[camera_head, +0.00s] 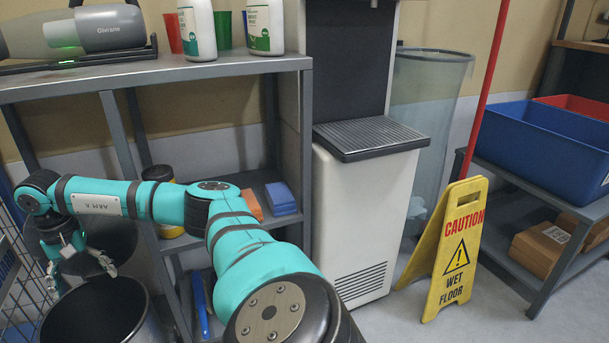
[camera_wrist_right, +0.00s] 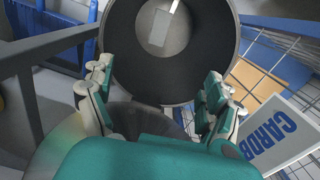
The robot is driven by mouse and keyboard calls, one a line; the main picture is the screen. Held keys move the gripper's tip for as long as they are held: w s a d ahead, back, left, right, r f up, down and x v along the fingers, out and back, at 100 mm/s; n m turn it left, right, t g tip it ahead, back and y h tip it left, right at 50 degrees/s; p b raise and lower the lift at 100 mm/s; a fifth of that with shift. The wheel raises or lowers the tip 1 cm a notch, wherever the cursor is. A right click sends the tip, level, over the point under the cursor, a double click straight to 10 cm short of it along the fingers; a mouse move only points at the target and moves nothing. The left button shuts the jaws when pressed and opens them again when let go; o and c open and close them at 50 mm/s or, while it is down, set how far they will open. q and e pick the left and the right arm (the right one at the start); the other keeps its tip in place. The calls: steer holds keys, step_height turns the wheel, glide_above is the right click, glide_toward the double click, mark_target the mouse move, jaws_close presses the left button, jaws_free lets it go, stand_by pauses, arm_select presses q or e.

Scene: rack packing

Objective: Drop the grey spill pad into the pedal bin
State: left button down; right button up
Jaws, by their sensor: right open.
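The pedal bin (camera_head: 153,322) is a round dark bin at the lower left of the head view, its top open. In the right wrist view, I look into the bin (camera_wrist_right: 125,50), past dark walls to a paler floor. A light grey rectangular piece, seemingly the spill pad (camera_wrist_right: 159,28), lies inside on that floor. My right gripper (camera_head: 80,273) hangs over the bin, fingers spread and empty. Its two fingers also show apart in the right wrist view (camera_wrist_right: 158,76). The pad is hidden in the head view. My left gripper is not in view.
A grey metal shelf (camera_head: 240,62) with bottles stands beside the bin. A wire cage (camera_head: 15,290) stands close at the left.

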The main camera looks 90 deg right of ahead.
step_height(320, 180, up, 9)
stand_by(0.7)
